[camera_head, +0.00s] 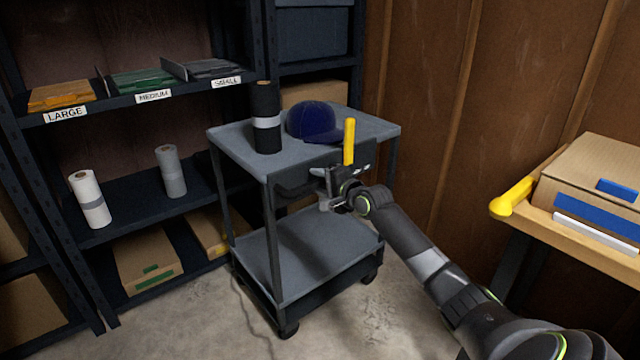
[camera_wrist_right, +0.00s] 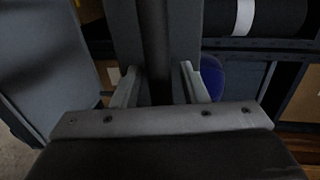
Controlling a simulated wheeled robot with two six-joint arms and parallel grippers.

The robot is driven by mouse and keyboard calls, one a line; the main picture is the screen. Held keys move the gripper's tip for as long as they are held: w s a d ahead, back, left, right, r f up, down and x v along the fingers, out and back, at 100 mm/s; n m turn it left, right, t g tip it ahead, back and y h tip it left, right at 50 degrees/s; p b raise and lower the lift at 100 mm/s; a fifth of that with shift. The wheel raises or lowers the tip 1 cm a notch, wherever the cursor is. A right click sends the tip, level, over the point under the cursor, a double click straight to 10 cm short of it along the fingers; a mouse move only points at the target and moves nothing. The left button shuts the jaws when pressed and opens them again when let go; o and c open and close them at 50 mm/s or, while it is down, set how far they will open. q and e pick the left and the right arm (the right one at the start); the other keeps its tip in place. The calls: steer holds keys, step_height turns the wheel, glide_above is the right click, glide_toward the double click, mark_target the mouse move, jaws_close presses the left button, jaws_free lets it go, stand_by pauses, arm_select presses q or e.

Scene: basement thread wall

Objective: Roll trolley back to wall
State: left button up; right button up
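The grey two-shelf trolley (camera_head: 315,245) stands on castors in front of the dark shelf unit and near the wooden wall (camera_head: 425,110). A black roll with a pale band (camera_head: 266,120) and a blue cap (camera_head: 312,122) are on its top. My right gripper (camera_head: 328,188) is at the trolley's near side, just below the top edge. In the right wrist view its fingers (camera_wrist_right: 160,80) are apart, with a grey and dark upright part of the trolley (camera_wrist_right: 157,40) in front of and between them. Contact is unclear. My left gripper is out of view.
A yellow upright bar (camera_head: 349,142) shows above my right gripper. Shelves with labelled bins (camera_head: 150,97), rolls and boxes stand at left. A wooden table (camera_head: 590,235) with a cardboard box and a yellow-handled item (camera_head: 514,196) is at right. The concrete floor (camera_head: 375,320) before the trolley is clear.

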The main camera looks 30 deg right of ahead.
jaws_close()
steer(key=shift+d, duration=0.1)
stand_by(0.3)
